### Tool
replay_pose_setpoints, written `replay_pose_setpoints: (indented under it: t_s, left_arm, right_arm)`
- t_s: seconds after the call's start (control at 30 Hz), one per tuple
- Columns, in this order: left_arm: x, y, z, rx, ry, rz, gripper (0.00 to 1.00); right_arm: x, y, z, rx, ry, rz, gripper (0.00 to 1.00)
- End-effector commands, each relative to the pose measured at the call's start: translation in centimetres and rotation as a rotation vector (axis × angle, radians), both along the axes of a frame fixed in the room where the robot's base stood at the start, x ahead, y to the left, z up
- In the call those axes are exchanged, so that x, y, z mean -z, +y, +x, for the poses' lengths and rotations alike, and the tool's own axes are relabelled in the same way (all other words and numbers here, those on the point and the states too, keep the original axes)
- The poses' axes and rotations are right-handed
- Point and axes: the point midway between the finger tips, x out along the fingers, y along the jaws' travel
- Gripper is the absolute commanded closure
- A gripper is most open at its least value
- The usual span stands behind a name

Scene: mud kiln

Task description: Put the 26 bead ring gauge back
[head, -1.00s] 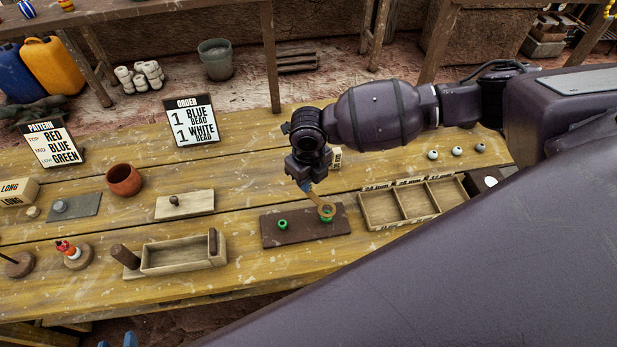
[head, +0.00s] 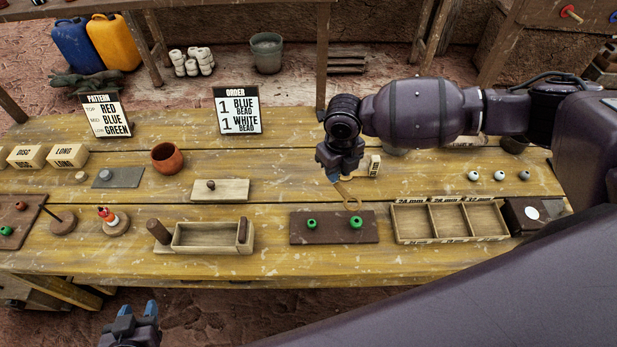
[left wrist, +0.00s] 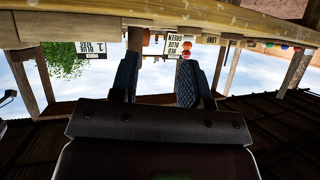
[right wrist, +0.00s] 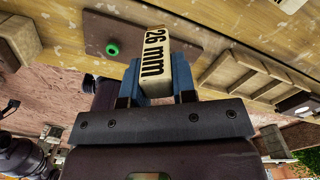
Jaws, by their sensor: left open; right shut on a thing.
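My right gripper (head: 334,176) is shut on the ring gauge (head: 348,196), a tan loop on a handle. It holds the gauge over the brown board (head: 334,236). In the right wrist view the gauge's pale label block (right wrist: 154,62) reads "26 mm" between the fingers. Two green beads lie on the board, one on the left (head: 311,223) and one on the right (head: 356,222). The ring appears just behind the right bead, clear of it in the picture. My left gripper (head: 137,311) is open and empty in front of the table's near edge.
A three-compartment wooden tray (head: 397,222) with size labels is right of the board. A small labelled block (head: 375,166) stands behind the gripper. A slotted wooden box (head: 205,248) is left of the board.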

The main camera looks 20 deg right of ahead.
Motion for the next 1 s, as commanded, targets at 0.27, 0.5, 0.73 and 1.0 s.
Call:
replay_pose_setpoints:
  t_s: [0.27,0.5,0.73,1.0]
  left_arm:
    - [5.2,-0.1,0.5,0.005,-0.004,0.000,0.57]
    - [9.2,-0.2,0.2,0.009,0.016,0.000,0.57]
    - [13.5,-0.4,-0.6,0.014,0.058,0.001,0.57]
    - [16.9,-0.6,-1.0,0.025,0.098,0.003,0.57]
  right_arm:
    - [-3.2,4.8,7.1,-0.034,-0.002,0.004,0.99]
    - [-6.1,8.4,11.7,-0.050,0.005,0.004,0.99]
    - [-7.9,11.3,14.9,-0.080,0.012,0.004,0.99]
    - [-9.6,13.0,16.8,-0.137,0.010,0.004,0.99]
